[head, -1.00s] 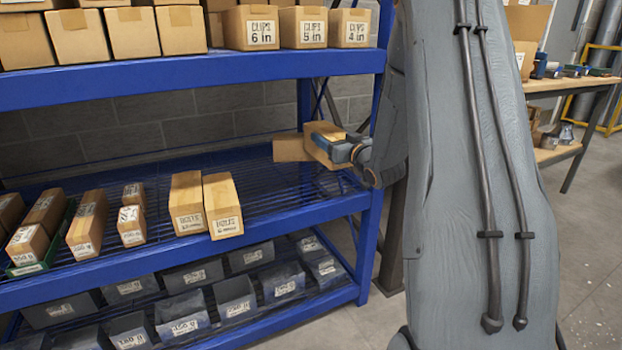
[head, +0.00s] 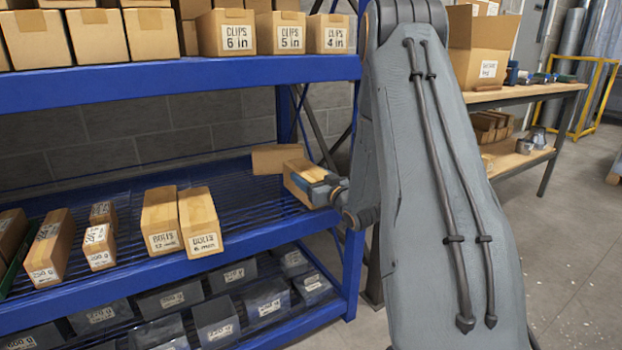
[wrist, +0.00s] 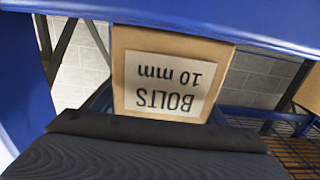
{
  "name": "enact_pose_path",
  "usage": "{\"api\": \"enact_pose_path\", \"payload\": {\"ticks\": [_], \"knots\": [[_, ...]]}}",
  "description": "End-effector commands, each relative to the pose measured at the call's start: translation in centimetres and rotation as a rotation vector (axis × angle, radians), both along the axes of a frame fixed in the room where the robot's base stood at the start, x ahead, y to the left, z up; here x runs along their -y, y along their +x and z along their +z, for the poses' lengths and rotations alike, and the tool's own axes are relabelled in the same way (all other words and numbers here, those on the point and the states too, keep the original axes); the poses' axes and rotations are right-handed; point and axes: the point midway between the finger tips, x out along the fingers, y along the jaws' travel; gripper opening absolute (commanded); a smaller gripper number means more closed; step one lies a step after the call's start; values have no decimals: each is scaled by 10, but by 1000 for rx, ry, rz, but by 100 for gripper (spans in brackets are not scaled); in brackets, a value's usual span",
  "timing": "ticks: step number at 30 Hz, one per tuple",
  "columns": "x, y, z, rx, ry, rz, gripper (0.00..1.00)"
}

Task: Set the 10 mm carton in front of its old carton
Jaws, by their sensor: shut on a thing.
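A brown carton (wrist: 172,60) fills the middle of the wrist view. Its white label reads BOLTS 10 mm, upside down in that view. My gripper (wrist: 160,112) is shut on this carton, with a jaw at each side. In the head view my gripper (head: 326,187) holds the carton (head: 301,176) at the right end of the blue middle shelf (head: 250,225). Another brown carton (head: 272,158) is just behind and left of it, partly hidden; its label does not show. I cannot tell whether the held carton touches the shelf.
Two BOLTS cartons, the left (head: 161,222) and the right (head: 201,222), stand to the left on the same shelf. A blue upright (head: 353,262) is close to my gripper on the right. The upper shelf (head: 200,80) is overhead. Grey bins (head: 216,320) fill the lower shelf.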

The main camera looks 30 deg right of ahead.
Motion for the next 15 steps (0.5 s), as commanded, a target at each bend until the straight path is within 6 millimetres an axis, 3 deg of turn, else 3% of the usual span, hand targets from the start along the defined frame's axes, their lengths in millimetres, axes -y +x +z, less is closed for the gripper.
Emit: {"api": "enact_pose_path", "payload": {"ticks": [6,7,9,10,15], "knots": [[1,0,1,1,0,-1,32],[1,-1,-1,-1,0,-2,68],[1,-1,0,-1,0,-2,80],[1,-1,0,-1,0,-2,85],[1,-1,0,-1,0,-2,85]]}}
